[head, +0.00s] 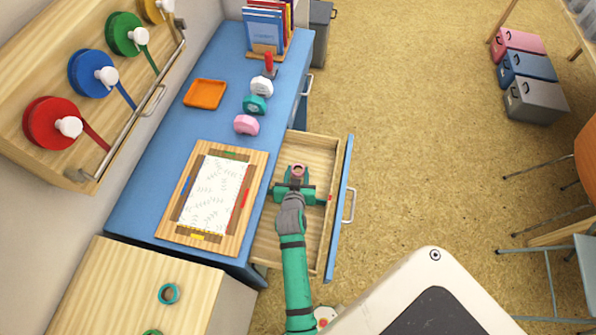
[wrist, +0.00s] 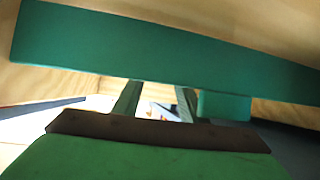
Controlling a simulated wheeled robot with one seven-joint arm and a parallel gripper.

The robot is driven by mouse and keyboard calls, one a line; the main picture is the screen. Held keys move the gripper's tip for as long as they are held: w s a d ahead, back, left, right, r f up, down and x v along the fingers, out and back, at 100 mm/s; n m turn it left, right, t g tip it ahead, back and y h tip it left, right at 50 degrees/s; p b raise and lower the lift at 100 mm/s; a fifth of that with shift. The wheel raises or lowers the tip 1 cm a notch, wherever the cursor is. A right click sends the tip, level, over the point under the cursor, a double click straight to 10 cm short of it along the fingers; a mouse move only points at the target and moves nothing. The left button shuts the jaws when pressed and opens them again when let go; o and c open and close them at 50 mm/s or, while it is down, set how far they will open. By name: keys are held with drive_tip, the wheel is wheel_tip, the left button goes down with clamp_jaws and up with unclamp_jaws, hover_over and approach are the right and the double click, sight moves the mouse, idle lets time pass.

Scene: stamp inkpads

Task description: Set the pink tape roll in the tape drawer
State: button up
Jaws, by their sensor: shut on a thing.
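The pink tape roll (head: 298,170) is a small ring at the tip of my gripper (head: 296,176) in the head view. My gripper is shut on it, over or inside the open wooden drawer (head: 312,150). I cannot tell whether the roll touches the drawer floor. In the wrist view my two fingers (wrist: 157,103) reach up toward a wide teal bar (wrist: 150,45), and the roll cannot be made out there. A teal bar also crosses the drawer around my gripper in the head view.
The drawer's blue front (head: 341,205) stands pulled out from the blue desk (head: 135,190). A framed paper sheet (head: 215,190), orange tray (head: 205,94) and pink dispenser (head: 246,125) are on the desk. A teal tape ring (head: 161,290) lies on the wooden top below.

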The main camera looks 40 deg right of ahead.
drive_tip(key=shift+f, duration=0.3)
drive_tip(key=shift+s+f, duration=0.1)
drive_tip(key=shift+f, duration=0.1)
drive_tip(key=o, duration=0.8)
drive_tip(key=shift+o, duration=1.1)
drive_tip(key=shift+s+f, duration=0.1)
drive_tip(key=shift+f, duration=0.1)
drive_tip(key=shift+a, duration=0.1)
drive_tip(key=shift+r, duration=0.15)
drive_tip(key=r+v, duration=0.1)
drive_tip(key=v, duration=1.1)
drive_tip(key=shift+r, duration=0.2)
